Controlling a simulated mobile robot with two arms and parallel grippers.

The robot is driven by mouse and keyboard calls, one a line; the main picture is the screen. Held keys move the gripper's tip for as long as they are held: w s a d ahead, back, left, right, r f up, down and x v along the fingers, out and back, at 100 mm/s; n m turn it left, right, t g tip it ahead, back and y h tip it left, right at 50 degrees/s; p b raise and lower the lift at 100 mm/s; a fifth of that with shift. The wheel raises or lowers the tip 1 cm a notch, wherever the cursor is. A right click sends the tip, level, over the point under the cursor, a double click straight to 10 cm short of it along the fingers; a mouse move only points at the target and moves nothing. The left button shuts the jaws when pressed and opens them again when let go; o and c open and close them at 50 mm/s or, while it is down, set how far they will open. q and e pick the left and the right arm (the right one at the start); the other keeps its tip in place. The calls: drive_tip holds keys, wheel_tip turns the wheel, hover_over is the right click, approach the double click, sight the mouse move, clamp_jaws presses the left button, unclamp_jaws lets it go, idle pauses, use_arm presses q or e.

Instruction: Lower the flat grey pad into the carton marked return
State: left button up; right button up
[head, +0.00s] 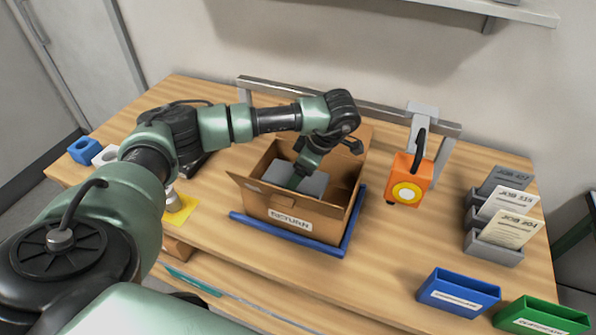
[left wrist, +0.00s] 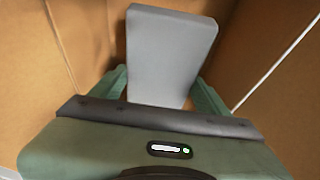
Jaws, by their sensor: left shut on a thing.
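The open cardboard carton (head: 258,204) marked RETURN stands on the middle of the table, its label facing me. My left gripper (head: 296,183) reaches down into the carton and is shut on the flat grey pad (head: 314,184). The pad is inside the carton walls; whether it touches the bottom is hidden. In the left wrist view the pad (left wrist: 170,52) sits between the two green fingers, with brown carton walls (left wrist: 262,45) on both sides. My right gripper is in neither view.
A blue frame (head: 284,234) edges the carton's base. An orange device (head: 408,181) hangs from a metal rail (head: 375,112) to the right. A rack of job cards (head: 493,250), a blue bin (head: 457,293) and a green bin (head: 540,318) stand further right. Bare table lies between.

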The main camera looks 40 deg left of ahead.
sight(309, 180)
use_arm(q)
wheel_tip(309, 180, down, 6)
drive_tip(key=b, duration=0.4)
drive_tip(key=shift+f, duration=0.1)
drive_tip(key=shift+f+b, duration=0.65)
drive_tip(key=shift+f, duration=0.05)
drive_tip(key=shift+f, duration=0.25)
drive_tip(key=o, duration=1.3)
drive_tip(key=shift+o, duration=0.2)
drive_tip(key=shift+r, duration=0.15)
drive_tip(key=b+v, duration=0.2)
drive_tip(key=v, duration=0.5)
drive_tip(key=shift+d+r, duration=0.25)
